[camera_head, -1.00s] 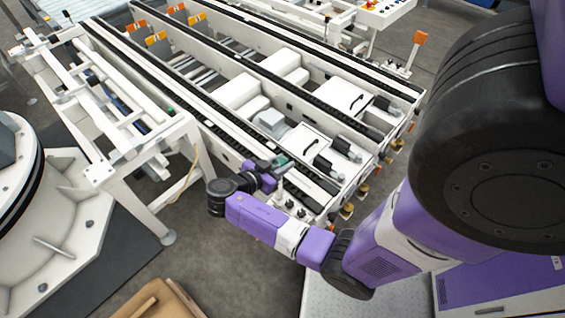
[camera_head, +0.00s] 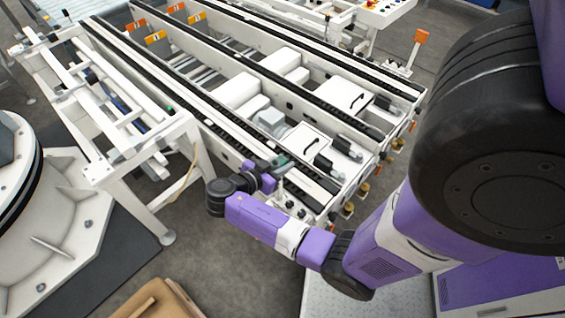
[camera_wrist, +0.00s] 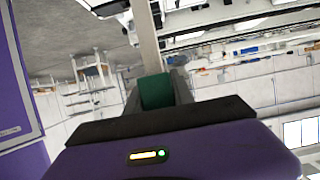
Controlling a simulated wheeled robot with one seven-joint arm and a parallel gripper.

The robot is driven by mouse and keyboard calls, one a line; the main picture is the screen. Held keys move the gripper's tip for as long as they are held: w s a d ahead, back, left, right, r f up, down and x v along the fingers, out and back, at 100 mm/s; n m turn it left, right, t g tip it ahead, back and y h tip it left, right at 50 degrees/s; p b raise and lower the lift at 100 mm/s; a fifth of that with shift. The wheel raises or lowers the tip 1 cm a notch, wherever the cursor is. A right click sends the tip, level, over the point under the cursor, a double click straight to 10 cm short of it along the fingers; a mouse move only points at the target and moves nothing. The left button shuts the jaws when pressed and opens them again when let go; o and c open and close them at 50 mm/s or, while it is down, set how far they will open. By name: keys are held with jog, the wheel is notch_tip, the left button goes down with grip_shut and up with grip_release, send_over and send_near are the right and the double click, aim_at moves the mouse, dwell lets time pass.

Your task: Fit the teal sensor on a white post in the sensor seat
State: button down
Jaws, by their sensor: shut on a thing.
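My gripper (camera_head: 276,164) is at the near end of the conveyor, by the side rail of its left track. In the wrist view, my gripper (camera_wrist: 158,95) is shut on the teal sensor (camera_wrist: 157,91), a dark green block between the two fingers. A pale post (camera_wrist: 147,38) runs up from the sensor to the top of the wrist view. In the head view the sensor (camera_head: 282,160) is only a small teal patch at the fingertips. I cannot make out the sensor seat, nor whether the sensor touches the rail.
The conveyor (camera_head: 225,118) with black tracks fills the middle. A white frame table (camera_head: 150,150) stands to its left. A cardboard box (camera_head: 160,300) lies on the floor at the bottom. Grey floor (camera_head: 240,262) is free in front of my arm.

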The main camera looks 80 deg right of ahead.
jog(key=shift+f+b, duration=0.55)
jog(key=shift+b, duration=0.05)
dwell(0.3)
jog(key=c, duration=1)
grip_release()
jog(key=shift+b+v, duration=0.75)
jog(key=shift+v, duration=3.2)
